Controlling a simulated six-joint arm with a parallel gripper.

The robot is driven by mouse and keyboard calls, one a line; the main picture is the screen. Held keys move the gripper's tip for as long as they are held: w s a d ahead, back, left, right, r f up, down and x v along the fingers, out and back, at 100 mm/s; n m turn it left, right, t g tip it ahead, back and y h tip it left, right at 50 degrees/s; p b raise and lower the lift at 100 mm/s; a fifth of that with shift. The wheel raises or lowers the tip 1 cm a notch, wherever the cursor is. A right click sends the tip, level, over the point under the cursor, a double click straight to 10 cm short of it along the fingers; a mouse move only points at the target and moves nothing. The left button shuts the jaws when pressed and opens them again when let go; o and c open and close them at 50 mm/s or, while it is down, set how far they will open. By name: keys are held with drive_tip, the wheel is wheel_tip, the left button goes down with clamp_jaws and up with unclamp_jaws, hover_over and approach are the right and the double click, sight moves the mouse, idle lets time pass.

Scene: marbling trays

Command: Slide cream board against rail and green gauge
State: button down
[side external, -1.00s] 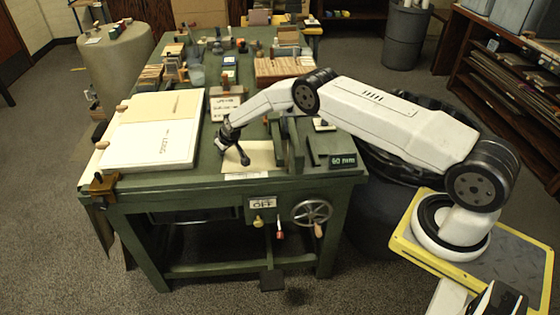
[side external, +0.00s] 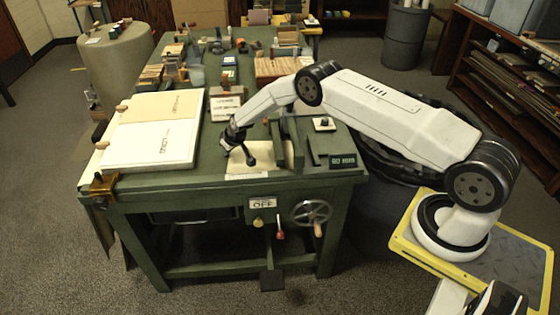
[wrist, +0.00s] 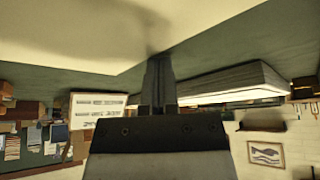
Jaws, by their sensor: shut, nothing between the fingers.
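The cream board (side external: 238,162) lies flat at the table's front, partly hidden by my gripper and a dark green upright. In the wrist view a cream surface (wrist: 70,35), apparently the board, fills the top. My gripper (side external: 250,161) is shut and empty, its fingertips down at the board; whether they touch it I cannot tell. It also shows in the wrist view (wrist: 158,70). The green gauge (side external: 342,161), marked 60 mm, stands to the right. A green upright piece (side external: 298,140), possibly the rail, stands by the board's right end. Contact there is unclear.
A large white board (side external: 150,143) lies on the table (side external: 205,170) at left, and in the wrist view its stack edge (wrist: 235,85) shows. A small white sign (side external: 225,107) stands behind the gripper. Blocks and tools crowd the back; the table strip left of the cream board is clear.

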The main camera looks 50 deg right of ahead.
sight(242, 154)
drive_tip(key=shift+s+d, duration=0.9)
drive_tip(key=shift+s, duration=0.25)
drive_tip(key=shift+s+d, duration=0.85)
drive_tip(key=shift+s, duration=0.3)
idle(1.5)
drive_tip(key=shift+w+a+r, duration=0.15)
drive_tip(key=shift+r, duration=0.7)
drive_tip(key=shift+w+a+r, duration=0.1)
drive_tip(key=shift+w+r, duration=0.1)
drive_tip(key=shift+r, duration=0.6)
drive_tip(key=shift+w+a+r, duration=0.15)
drive_tip(key=shift+r, duration=0.7)
drive_tip(key=shift+s+a+r, duration=0.15)
drive_tip(key=shift+s+r, duration=0.05)
drive_tip(key=shift+r, duration=0.15)
drive_tip(key=s+a+r+g, duration=0.1)
drive_tip(key=s+a+r, duration=0.3)
drive_tip(key=s+r, duration=0.55)
drive_tip(key=s+a+r+g, duration=0.1)
drive_tip(key=s+a+r, duration=0.4)
drive_tip(key=s, duration=0.8)
drive_tip(key=s+r+g, duration=0.1)
drive_tip(key=s+r, duration=0.1)
drive_tip(key=s, duration=0.9)
drive_tip(key=shift+s+r, duration=0.25)
drive_tip(key=shift+s, duration=0.05)
drive_tip(key=shift+d, duration=0.1)
